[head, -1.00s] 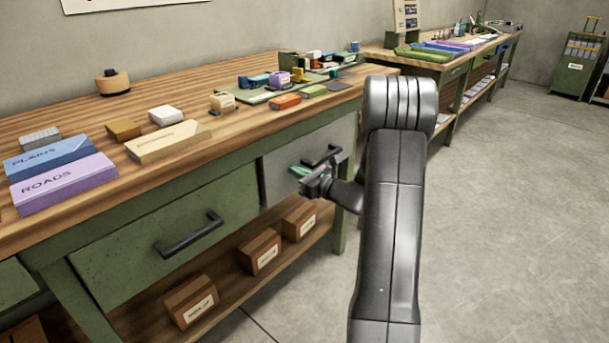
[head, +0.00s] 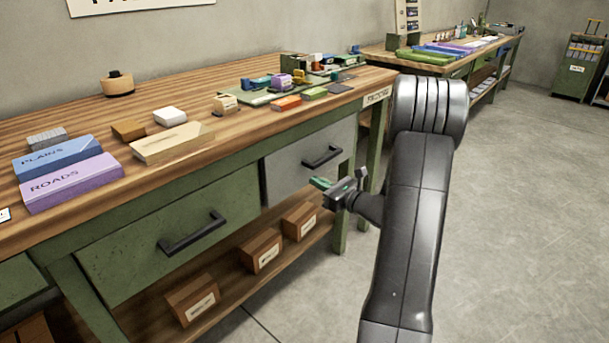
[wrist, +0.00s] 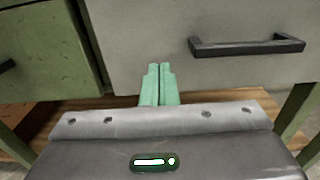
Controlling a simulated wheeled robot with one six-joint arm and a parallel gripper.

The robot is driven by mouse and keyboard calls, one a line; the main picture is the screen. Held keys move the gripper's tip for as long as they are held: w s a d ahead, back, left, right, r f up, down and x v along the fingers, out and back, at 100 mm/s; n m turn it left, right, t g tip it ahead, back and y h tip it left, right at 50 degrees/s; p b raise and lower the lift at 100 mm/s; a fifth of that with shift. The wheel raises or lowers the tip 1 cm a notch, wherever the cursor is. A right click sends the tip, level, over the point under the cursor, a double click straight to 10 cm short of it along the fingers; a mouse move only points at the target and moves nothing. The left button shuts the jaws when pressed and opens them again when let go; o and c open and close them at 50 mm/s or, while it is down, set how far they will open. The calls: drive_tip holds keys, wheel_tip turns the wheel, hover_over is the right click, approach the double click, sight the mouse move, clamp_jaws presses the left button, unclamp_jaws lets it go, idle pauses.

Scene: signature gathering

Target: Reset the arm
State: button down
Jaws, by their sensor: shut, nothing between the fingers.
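My gripper (head: 318,183) is low in front of the workbench, just off the front of the grey drawer (head: 290,168). Its green fingers are together with nothing between them. In the wrist view the shut fingers (wrist: 159,85) point at the pale drawer front, below and left of its black handle (wrist: 247,46). The handle (head: 322,157) shows free of the gripper in the head view. The grey drawer appears shut. My arm bends down from the elbow at the right.
The green drawer (head: 165,240) with a black handle is to the left. Cardboard boxes (head: 261,251) stand on the lower shelf. Boxes, including the purple ROADS box (head: 72,184), and small pieces lie on the bench top (head: 90,112). Open floor (head: 520,220) lies to the right.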

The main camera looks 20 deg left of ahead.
sight(291, 169)
drive_tip(key=v, duration=0.6)
drive_tip(key=shift+p, duration=0.4)
drive_tip(key=b+x, duration=0.2)
drive_tip(key=x, duration=1.2)
